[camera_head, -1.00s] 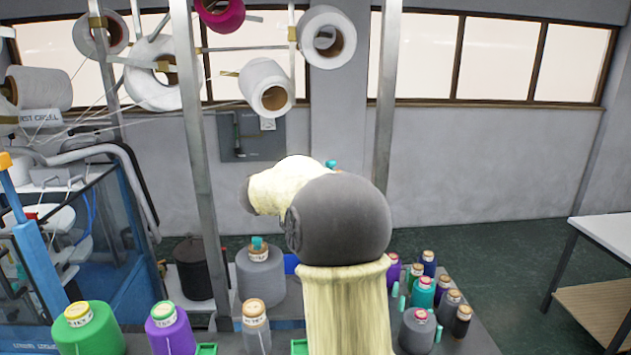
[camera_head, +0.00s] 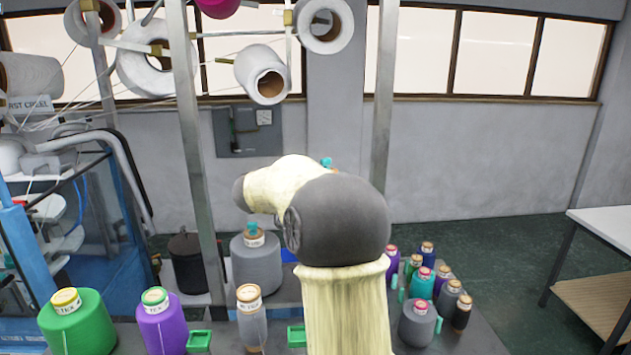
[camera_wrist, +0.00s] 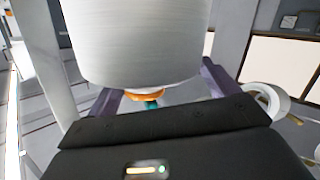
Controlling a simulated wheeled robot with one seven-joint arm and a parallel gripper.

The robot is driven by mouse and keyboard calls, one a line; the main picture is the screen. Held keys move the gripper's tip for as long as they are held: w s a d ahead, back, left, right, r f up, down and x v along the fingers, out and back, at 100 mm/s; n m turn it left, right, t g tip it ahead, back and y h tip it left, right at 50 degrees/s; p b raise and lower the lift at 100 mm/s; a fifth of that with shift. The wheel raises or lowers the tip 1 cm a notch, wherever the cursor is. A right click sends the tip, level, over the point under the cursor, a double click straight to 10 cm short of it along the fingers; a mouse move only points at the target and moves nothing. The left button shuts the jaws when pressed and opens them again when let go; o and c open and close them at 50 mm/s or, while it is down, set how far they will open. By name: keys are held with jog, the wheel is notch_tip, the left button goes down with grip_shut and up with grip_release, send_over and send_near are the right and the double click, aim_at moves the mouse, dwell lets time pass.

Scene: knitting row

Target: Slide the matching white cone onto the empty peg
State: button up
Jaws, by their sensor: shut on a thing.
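My gripper (camera_wrist: 160,85) shows in the wrist view with its purple fingers on either side of a large white cone (camera_wrist: 135,40). It is shut on this cone, whose orange ring (camera_wrist: 146,94) and small teal piece face the wrist. In the head view my own arm hides the gripper and most of what it holds; only a small teal tip (camera_head: 326,162) shows above the arm. White cones hang on the creel at the upper left, one with its open brown core (camera_head: 262,75) facing me. I cannot make out an empty peg.
Metal creel posts (camera_head: 382,100) stand left and right of my arm. A table in front carries a green cone (camera_head: 75,325), a purple cone (camera_head: 162,325), a grey cone (camera_head: 257,265) and several small cones. A white-topped table (camera_head: 605,228) stands at the right, with open floor before it.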

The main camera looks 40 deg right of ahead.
jog(key=shift+f+b, duration=3.3)
jog(key=shift+b, duration=0.6)
jog(key=shift+f+b, duration=0.45)
jog(key=shift+f, duration=0.6)
jog(key=shift+s+f, duration=0.15)
jog(key=shift+f, duration=0.25)
jog(key=shift+f+b, duration=1.45)
jog(key=shift+f, duration=1.2)
